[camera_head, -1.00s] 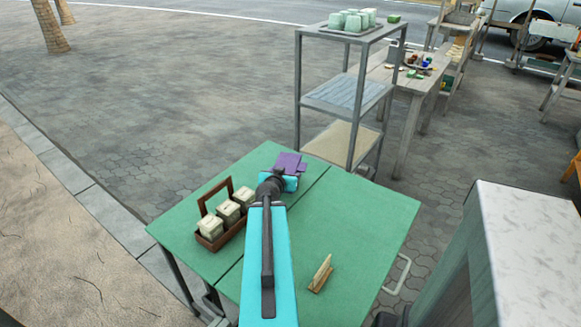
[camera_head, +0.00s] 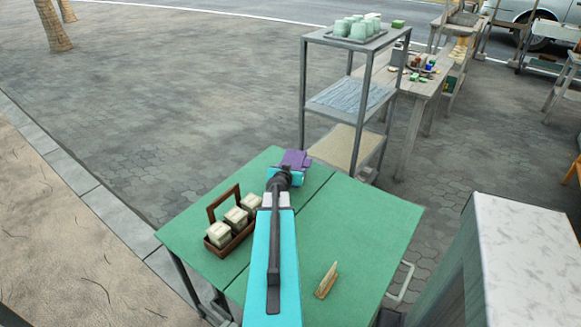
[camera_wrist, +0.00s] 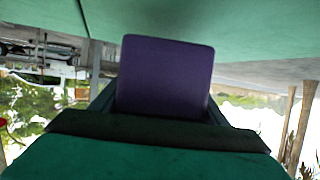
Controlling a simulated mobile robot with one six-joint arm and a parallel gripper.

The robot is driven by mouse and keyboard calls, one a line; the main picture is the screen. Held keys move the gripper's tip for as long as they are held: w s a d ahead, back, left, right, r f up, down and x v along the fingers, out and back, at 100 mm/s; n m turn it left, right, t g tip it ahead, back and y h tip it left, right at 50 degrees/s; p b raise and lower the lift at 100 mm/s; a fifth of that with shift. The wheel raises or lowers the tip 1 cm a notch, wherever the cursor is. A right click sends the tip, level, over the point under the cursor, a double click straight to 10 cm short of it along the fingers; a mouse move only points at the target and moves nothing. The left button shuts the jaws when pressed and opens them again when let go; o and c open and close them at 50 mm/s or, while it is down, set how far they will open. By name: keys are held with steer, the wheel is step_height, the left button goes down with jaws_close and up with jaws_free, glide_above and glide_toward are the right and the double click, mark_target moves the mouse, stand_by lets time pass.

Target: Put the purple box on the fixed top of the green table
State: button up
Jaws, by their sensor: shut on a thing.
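The purple box (camera_head: 294,160) is held in my gripper (camera_head: 286,176), at the far edge of the green table (camera_head: 350,232). A seam splits the tabletop into a left and a right part; the box is at the far end of the left part. In the wrist view the purple box (camera_wrist: 165,75) sits between the jaws, with the green tabletop (camera_wrist: 240,22) across the top of the picture. I cannot tell whether the box touches the table or is a little above it.
A brown handled carrier (camera_head: 222,247) with several pale blocks stands on the table's left part. A small wooden stand (camera_head: 326,281) is on the right part. A grey shelf rack (camera_head: 303,90) stands just behind the table. Much of the right part is clear.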

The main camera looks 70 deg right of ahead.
steer(key=shift+w+d+p, duration=0.3)
steer(key=shift+w+d, duration=0.05)
steer(key=shift+d, duration=0.45)
steer(key=shift+w+d, duration=0.15)
steer(key=shift+d, duration=0.25)
step_height(320, 180, down, 2)
steer(key=shift+d+f+b, duration=0.1)
steer(key=shift+b, duration=0.2)
steer(key=shift+w+f, duration=0.1)
steer(key=shift+f, duration=0.65)
steer(key=shift+f+b, duration=0.15)
steer(key=shift+b, duration=0.3)
steer(key=o, duration=1.3)
steer(key=shift+c, duration=0.2)
steer(key=shift+r+p, duration=0.2)
steer(key=shift+p, duration=0.1)
